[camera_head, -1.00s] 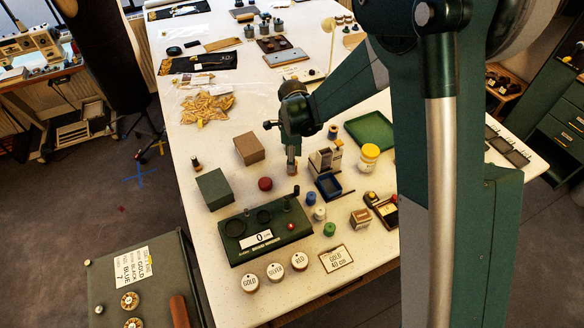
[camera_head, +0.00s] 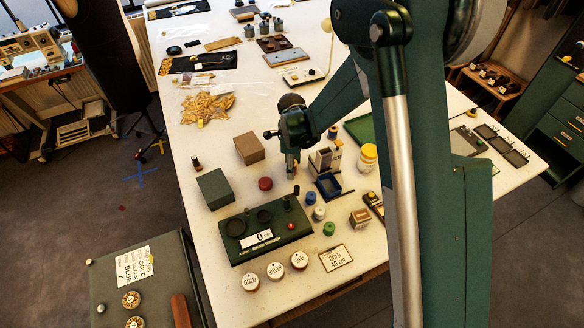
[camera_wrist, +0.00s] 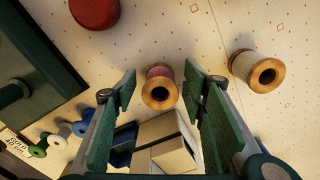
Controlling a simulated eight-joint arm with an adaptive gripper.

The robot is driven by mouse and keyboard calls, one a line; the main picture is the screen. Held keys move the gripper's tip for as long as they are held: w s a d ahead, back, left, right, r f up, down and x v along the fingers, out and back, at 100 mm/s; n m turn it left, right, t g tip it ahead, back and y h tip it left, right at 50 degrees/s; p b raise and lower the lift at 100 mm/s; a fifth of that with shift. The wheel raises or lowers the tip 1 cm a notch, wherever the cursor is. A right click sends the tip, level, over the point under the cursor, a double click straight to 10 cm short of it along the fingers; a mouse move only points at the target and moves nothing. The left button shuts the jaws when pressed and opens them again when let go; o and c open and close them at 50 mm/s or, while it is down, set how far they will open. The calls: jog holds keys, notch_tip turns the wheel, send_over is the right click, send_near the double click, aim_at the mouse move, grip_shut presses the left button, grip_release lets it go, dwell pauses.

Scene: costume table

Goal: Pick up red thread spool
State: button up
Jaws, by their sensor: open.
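In the wrist view a spool with wooden ends and a narrow band of reddish thread (camera_wrist: 159,72) stands between my gripper's fingers (camera_wrist: 160,91). The green finger pads are apart, one on each side of it, and I see gaps, so it is not clamped. In the head view my gripper (camera_head: 291,167) points down over the table, behind the dark red round disc (camera_head: 265,184). The spool is mostly hidden by my gripper there.
A second wooden spool with pale thread (camera_wrist: 243,66) stands to the right in the wrist view. The green device (camera_head: 264,230), brown box (camera_head: 250,148) and green box (camera_head: 214,188) stand around.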

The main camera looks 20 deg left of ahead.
jog(key=c, duration=1)
jog(key=shift+r, duration=0.1)
jog(key=shift+r+b, duration=0.55)
jog(key=shift+r, duration=4.35)
